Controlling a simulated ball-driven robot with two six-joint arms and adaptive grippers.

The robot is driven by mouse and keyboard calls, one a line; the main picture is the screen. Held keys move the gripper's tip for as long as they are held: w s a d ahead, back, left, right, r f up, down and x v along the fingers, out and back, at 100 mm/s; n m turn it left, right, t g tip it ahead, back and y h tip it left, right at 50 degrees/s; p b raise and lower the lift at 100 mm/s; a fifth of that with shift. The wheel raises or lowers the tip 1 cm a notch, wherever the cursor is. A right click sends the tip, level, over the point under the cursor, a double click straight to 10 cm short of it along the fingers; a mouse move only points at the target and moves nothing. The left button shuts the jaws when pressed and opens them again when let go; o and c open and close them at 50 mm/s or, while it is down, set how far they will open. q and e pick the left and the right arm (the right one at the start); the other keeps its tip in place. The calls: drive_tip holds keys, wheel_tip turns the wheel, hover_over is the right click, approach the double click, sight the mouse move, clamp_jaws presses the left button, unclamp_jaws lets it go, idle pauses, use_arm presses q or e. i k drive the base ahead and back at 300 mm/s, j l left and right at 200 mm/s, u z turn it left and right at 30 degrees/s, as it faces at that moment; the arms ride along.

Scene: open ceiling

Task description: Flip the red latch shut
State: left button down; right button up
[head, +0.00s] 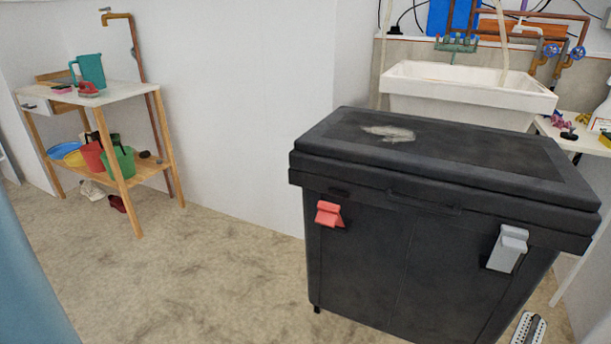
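The red latch (329,214) is on the upper left of the front face of a large black chest (400,265). It tilts outward from the face, and its lower edge stands off the chest. The chest's black lid (470,155) is down, with a pale smudge on top. Neither of my grippers shows clearly in the head view.
A wooden shelf table (125,92) with buckets and a teal jug stands against the left wall. A white sink (465,95) is behind the chest. A white table (568,140) is at the right. The floor (190,270) left of the chest is clear.

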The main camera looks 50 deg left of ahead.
sight(327, 215)
drive_tip(key=u, duration=1.45)
